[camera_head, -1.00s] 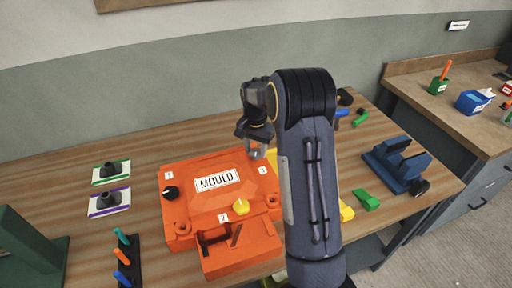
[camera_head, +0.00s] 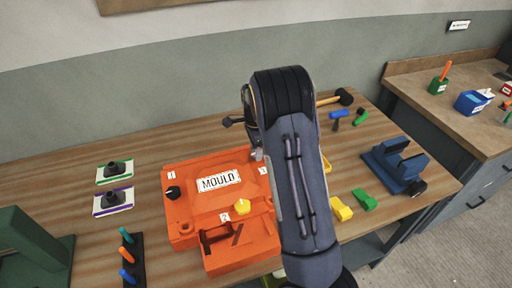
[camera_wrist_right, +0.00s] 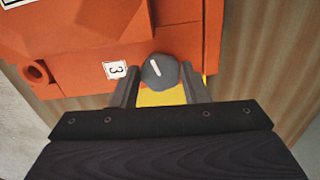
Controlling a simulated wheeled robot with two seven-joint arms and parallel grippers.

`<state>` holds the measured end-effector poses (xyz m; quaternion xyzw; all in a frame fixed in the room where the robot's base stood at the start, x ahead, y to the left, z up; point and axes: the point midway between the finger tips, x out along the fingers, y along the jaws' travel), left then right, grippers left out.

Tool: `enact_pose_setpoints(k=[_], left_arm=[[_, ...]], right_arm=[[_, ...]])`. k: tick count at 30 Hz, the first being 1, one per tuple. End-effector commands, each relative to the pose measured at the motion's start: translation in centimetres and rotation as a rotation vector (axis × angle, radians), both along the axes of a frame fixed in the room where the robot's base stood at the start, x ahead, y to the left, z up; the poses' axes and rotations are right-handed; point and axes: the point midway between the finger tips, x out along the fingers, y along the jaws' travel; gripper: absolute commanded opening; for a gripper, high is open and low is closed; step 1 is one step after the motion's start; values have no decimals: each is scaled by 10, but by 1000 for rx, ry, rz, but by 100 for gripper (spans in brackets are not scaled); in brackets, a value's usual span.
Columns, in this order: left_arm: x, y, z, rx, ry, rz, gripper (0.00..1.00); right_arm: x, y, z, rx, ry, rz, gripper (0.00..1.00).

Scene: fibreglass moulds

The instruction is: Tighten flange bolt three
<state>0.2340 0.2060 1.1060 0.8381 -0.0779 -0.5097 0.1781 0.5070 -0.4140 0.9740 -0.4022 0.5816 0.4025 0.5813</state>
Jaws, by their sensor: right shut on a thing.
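The orange mould (camera_head: 190,205) lies on the bench with a white "MOULD" label and corners numbered 1, 2 and 3. At tag 3 (camera_wrist_right: 116,70), the third bolt is a round grey knob (camera_wrist_right: 158,70) with a white line on its top, slightly tilted in the wrist view. My right gripper (camera_wrist_right: 160,82) has a finger on each side of this knob and is shut on it. In the head view my right arm hides most of the gripper and the knob. A black knob (camera_head: 172,193) is by tag 1, a yellow knob (camera_head: 242,206) by tag 2. My left gripper is not in view.
Yellow (camera_head: 341,209) and green (camera_head: 364,200) blocks lie right of the mould, with a blue fixture (camera_head: 397,166) beyond. A mallet (camera_head: 344,97) lies behind. Two black parts on white cards (camera_head: 114,171) and a rack of coloured-handled tools (camera_head: 128,255) are at left.

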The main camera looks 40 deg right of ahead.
Motion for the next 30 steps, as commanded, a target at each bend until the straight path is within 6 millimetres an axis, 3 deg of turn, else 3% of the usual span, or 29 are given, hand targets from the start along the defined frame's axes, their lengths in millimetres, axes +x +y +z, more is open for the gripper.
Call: enact_pose_setpoints(k=[22,23,27,30], left_arm=[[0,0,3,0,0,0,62],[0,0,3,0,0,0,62],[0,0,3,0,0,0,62],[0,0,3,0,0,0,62]], right_arm=[[2,0,1,-1,-4,-82,18],[2,0,1,-1,-4,-82,44],[1,0,1,0,-3,-82,62],[1,0,1,0,-2,-82,62]])
